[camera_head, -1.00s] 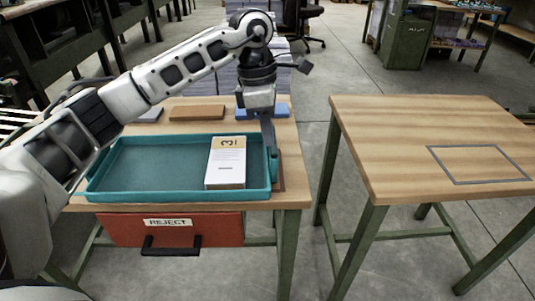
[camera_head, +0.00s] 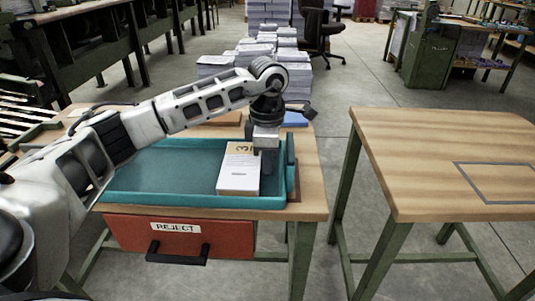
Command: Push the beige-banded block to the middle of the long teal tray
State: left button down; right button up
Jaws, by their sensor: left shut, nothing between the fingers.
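The white block (camera_head: 238,176) with a beige band at its top end lies at the right end of the long teal tray (camera_head: 155,171). The tray floor left of the block is bare. My left gripper (camera_head: 268,168) is shut and empty, pointing down inside the tray, just right of the block. It is between the block and the tray's right wall. I cannot tell whether it touches the block. My right gripper is not in view.
The tray stands on a wooden table with a red drawer (camera_head: 182,237) labelled REJECT. Brown and blue blocks (camera_head: 296,119) lie behind the tray, partly hidden by my arm. A second wooden table (camera_head: 420,150) with a grey outlined rectangle stands right, across a gap.

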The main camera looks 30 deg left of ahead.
aim_at(225, 161)
pick_arm(q)
jog(key=s+a, duration=0.1)
jog(key=a, duration=0.1)
jog(key=s+a, duration=0.2)
jog(key=a, duration=0.1)
jog(key=s+a, duration=0.1)
jog(key=a, duration=0.2)
jog(key=shift+s+a, duration=0.1)
jog(key=shift+s, duration=0.25)
jog(key=shift+s+a, duration=0.2)
jog(key=shift+a, duration=0.1)
jog(key=shift+r+p, duration=0.1)
jog(key=shift+p, duration=0.2)
